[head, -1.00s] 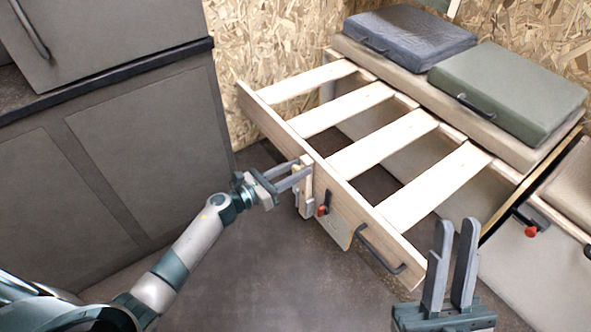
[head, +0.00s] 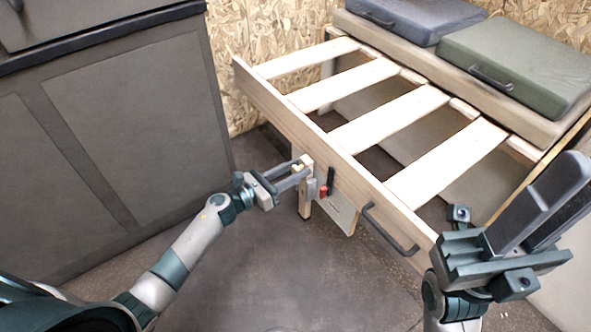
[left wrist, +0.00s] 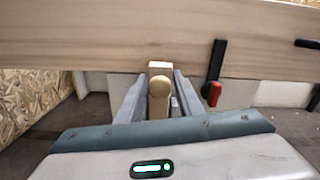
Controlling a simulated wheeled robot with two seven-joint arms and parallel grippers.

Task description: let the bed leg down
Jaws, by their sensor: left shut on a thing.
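The bed leg (head: 304,205) is a pale wooden post at the front rail (head: 285,125) of the slatted bed frame. It points down towards the floor; I cannot tell whether its foot touches. My left gripper (head: 302,170) is shut on the leg near its upper part. In the left wrist view, a round wooden knob (left wrist: 159,87) on the leg sits between the fingers, which hide the leg's lower part. A black latch with a red tip (head: 324,190) is just right of the leg. My right gripper (head: 545,205) is empty and open at the right, close to the camera.
A black handle (head: 388,230) is on the front rail, right of the leg. A pale panel (head: 338,212) hangs below the rail. Grey cabinets (head: 130,110) stand at the left. Cushions (head: 515,65) lie at the back right. Floor (head: 260,265) in front of the bed is clear.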

